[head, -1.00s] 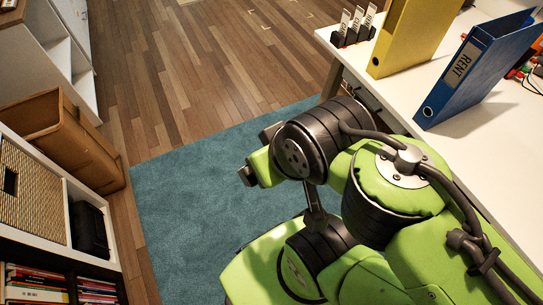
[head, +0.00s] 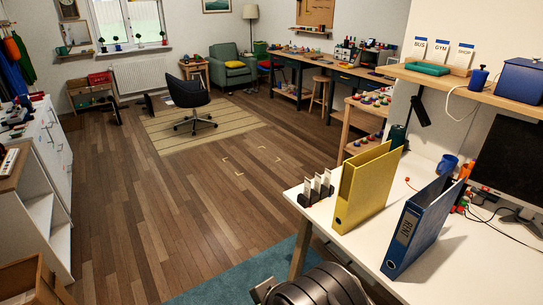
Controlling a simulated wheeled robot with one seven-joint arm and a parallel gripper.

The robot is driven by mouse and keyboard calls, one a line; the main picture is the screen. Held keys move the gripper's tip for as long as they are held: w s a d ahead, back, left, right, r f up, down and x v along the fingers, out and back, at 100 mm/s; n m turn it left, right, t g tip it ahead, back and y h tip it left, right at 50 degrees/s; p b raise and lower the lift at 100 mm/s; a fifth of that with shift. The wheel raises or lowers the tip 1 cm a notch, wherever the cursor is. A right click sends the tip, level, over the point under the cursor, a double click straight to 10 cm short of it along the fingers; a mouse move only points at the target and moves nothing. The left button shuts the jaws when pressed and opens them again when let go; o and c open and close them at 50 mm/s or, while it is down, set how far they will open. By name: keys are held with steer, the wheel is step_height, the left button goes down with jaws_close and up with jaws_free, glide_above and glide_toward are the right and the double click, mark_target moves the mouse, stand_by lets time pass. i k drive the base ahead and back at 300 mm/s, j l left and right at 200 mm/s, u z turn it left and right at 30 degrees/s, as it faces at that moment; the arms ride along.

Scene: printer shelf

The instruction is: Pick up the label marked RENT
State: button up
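My gripper (head: 263,290) shows only as a dark edge at the bottom, beside my black arm joint. It is left of and apart from the desk. Its fingers are cut off or hidden, so I cannot tell whether it is open.
A yellow binder (head: 361,190) stands on the desk (head: 360,248) between the holder and the blue binder. Cards marked BUS, GYM and SHOP (head: 441,52) stand on a wall shelf (head: 490,95). A monitor (head: 508,168) is at right. The wooden floor (head: 190,205) left of the desk is clear.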

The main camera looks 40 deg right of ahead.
mark_target(327, 174)
steer(key=z, duration=1.5)
steer(key=i+j, duration=1.05)
steer(key=i, duration=0.25)
steer(key=i+j+u, duration=0.1)
steer(key=i+j, duration=0.45)
steer(key=i, duration=0.1)
